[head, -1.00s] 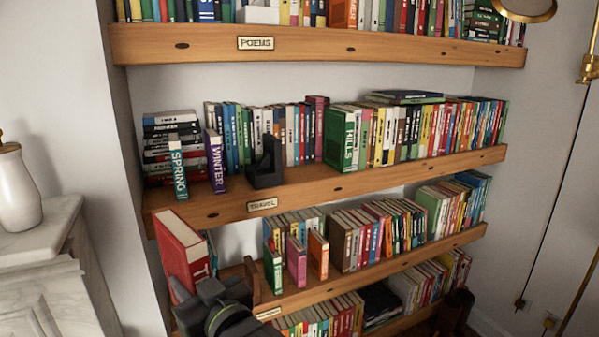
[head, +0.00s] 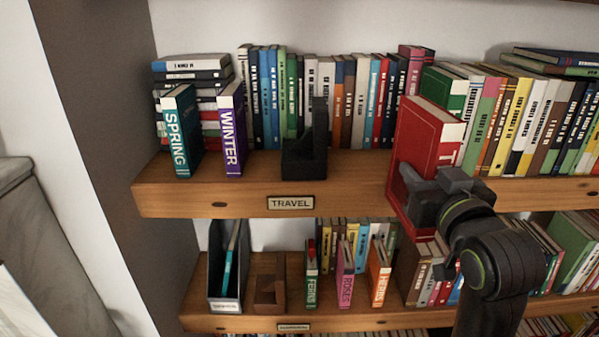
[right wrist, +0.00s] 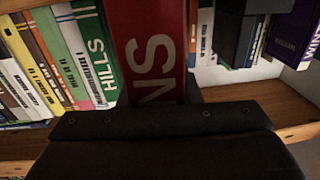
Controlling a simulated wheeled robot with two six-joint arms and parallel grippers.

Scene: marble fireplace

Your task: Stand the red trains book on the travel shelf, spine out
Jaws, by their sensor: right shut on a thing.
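The red book (head: 424,140) is upright in the head view, held in front of the travel shelf (head: 236,198) to the right of its label. My right gripper (head: 430,192) is shut on the lower part of the red book. In the right wrist view the red spine (right wrist: 157,50) faces the camera, with the letters "NS" showing and the rest hidden by the gripper. The teal SPRING book (head: 179,130) and purple WINTER book (head: 231,130) stand at the shelf's left. A black bookend (head: 306,158) stands right of them. My left gripper is not in view.
The front strip between WINTER and the bookend is narrow; right of the bookend the front is clear up to the red book. A row of books (head: 350,100) lines the back. The green HILLS book (head: 445,90) is close behind the red book. Below are a grey magazine holder (head: 226,285) and a wooden block (head: 269,290).

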